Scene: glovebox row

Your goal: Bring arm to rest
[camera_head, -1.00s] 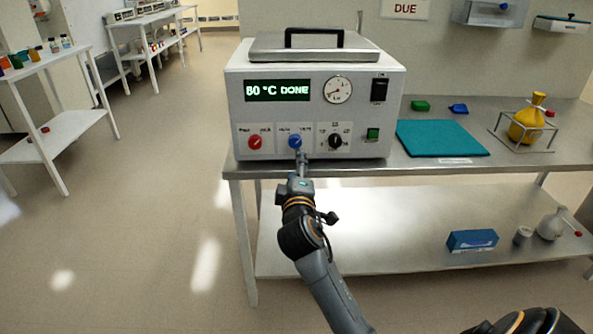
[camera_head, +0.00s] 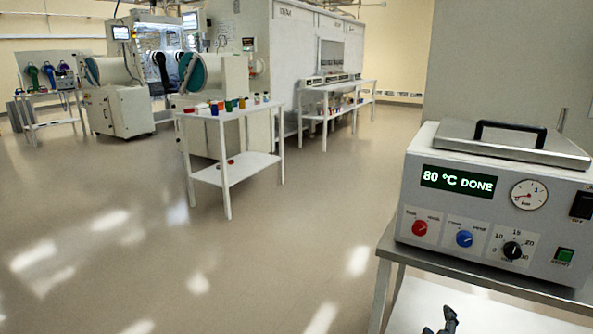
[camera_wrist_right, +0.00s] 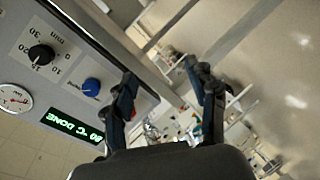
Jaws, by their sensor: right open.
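My right gripper (camera_head: 441,322) shows only in part at the bottom edge of the head view, below and in front of the oven's control panel. In the right wrist view my right gripper (camera_wrist_right: 160,75) has its two dark fingers spread with nothing between them. The white oven-like unit (camera_head: 480,240) stands on the bench at the right and reads "80 °C DONE". Its blue knob (camera_head: 464,239) is clear of the fingers; it also shows in the right wrist view (camera_wrist_right: 91,87). The rest of the right arm is hidden below the frame. My left gripper is out of view.
The metal bench (camera_head: 480,284) carries the unit at the right. A white shelf table (camera_head: 228,176) with small coloured bottles stands mid-left. A glovebox (camera_head: 118,105) is at the back left. The floor (camera_head: 150,240) between is open.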

